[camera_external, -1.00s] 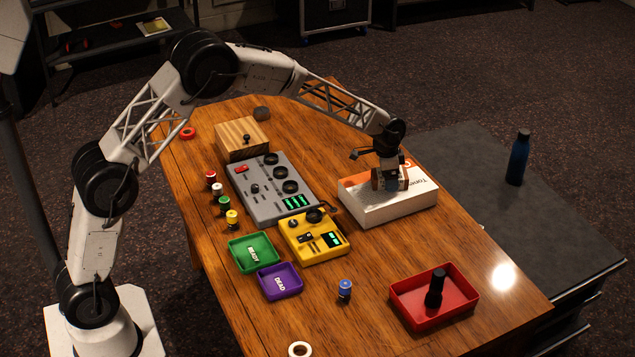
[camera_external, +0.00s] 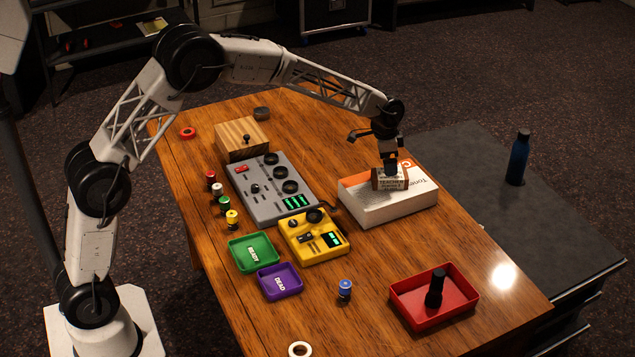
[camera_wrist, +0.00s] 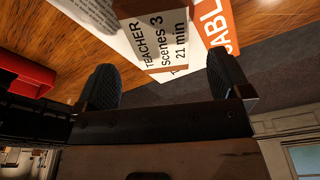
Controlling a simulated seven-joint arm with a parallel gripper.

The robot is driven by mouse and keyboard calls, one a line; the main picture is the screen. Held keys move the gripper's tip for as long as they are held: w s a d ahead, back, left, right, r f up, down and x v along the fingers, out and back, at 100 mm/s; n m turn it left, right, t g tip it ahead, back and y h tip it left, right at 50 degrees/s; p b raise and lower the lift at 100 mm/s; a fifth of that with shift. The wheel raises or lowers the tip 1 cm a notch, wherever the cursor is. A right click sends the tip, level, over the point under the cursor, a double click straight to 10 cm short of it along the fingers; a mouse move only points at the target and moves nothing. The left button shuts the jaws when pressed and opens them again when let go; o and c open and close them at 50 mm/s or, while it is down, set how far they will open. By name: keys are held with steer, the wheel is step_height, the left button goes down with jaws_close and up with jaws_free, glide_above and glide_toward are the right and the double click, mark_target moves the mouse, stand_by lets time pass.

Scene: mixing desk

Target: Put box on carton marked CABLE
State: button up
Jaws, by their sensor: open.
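The box (camera_external: 390,182) is small, with brown ends and a white label reading TEACHER, Scenes 3, 21 min. It rests on top of the white carton (camera_external: 385,209), which has an orange patch with lettering partly hidden in the external view. In the wrist view the box (camera_wrist: 160,40) lies beyond my fingertips, and the orange patch of the carton (camera_wrist: 220,25) shows the letters ABL. My gripper (camera_external: 390,163) is open and just above the box. In the wrist view the fingers of my gripper (camera_wrist: 165,82) are wide apart with nothing between them.
Left of the carton are a grey mixer (camera_external: 268,190) and a yellow device (camera_external: 315,238). Green (camera_external: 238,252) and purple (camera_external: 285,292) trays lie nearer. A red tray (camera_external: 405,312) holds a black cylinder. A blue bottle (camera_external: 518,158) stands on the side surface.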

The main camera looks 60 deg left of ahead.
mark_target(384, 174)
step_height(384, 174, up, 6)
steer(key=shift+s+a, duration=0.2)
steer(key=shift+s, duration=0.25)
stand_by(0.6)
steer(key=s+d+r+n, duration=0.1)
steer(key=s+d+r, duration=0.3)
steer(key=s, duration=0.6)
steer(key=s+d+r, duration=0.1)
steer(key=s+r, duration=0.5)
steer(key=s, duration=0.4)
steer(key=s+d+r+n, duration=0.1)
steer(key=s+d+r, duration=0.3)
steer(key=s, duration=0.6)
steer(key=s+d+f+n, duration=0.1)
steer(key=s+f, duration=0.1)
steer(key=s, duration=1.4)
steer(key=s+d+f+n+t, duration=0.1)
steer(key=s+f, duration=0.1)
steer(key=s, duration=1.4)
steer(key=shift+s+y, duration=0.3)
steer(key=shift+s, duration=0.1)
steer(key=shift+f, duration=0.1)
